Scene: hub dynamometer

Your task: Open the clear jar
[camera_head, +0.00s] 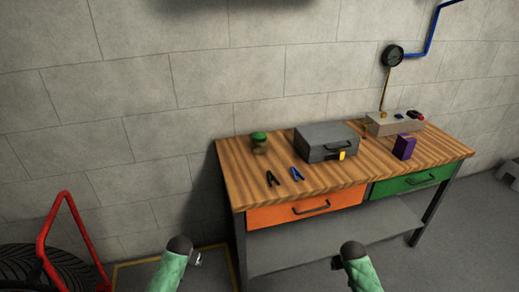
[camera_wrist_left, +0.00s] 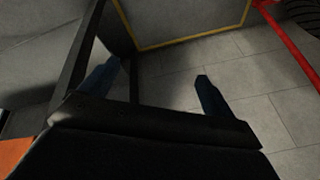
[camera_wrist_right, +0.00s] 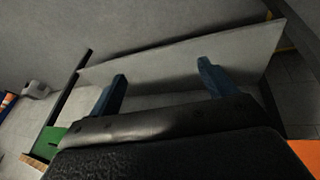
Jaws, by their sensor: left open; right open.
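The clear jar (camera_head: 259,148) stands upright at the left end of the wooden workbench (camera_head: 335,178) in the head view. Its green lid (camera_head: 258,136) sits on top, and the contents look greenish brown. My left gripper (camera_wrist_left: 158,82) is open and empty in the left wrist view, in front of and below the bench top on its left. My right gripper (camera_wrist_right: 162,85) is open and empty in the right wrist view, in front of the bench and below its top, facing the lower shelf. Both grippers are well apart from the jar.
A grey toolbox (camera_head: 325,143) with a yellow latch is right of the jar. Black pliers (camera_head: 272,178) and blue pliers (camera_head: 296,174) lie in front. A purple box (camera_head: 404,147) and a gauge unit (camera_head: 393,124) stand farther right. A red frame (camera_head: 70,235) and tyre (camera_head: 58,268) are at left.

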